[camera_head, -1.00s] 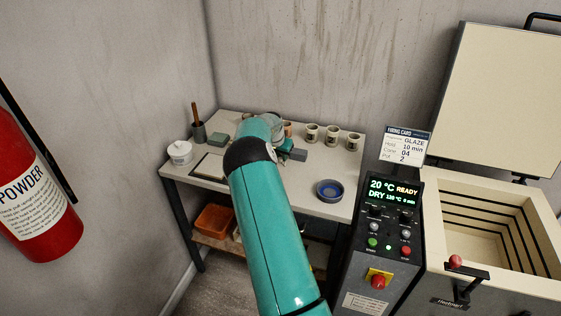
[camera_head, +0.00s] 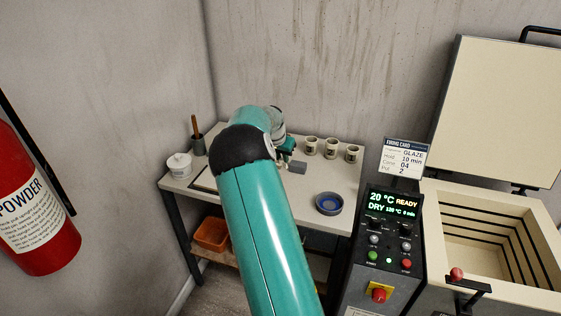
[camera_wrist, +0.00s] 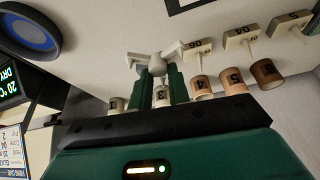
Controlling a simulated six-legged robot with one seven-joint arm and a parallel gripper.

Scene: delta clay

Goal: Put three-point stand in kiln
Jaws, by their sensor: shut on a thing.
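My gripper (camera_wrist: 157,88) is shut on a pale three-point stand (camera_wrist: 157,64), seen in the wrist view. The stand's arms spread out beyond the green fingers, and its hub lies between the fingertips.
The worktable (camera_head: 275,205) holds a blue-centred bowl (camera_head: 328,203), several cups along the back including one (camera_head: 352,153), and a white lidded jar (camera_head: 178,164). The kiln's control panel (camera_head: 390,230) and firing card (camera_head: 404,158) stand between table and chamber. A fire extinguisher (camera_head: 35,215) is at left.

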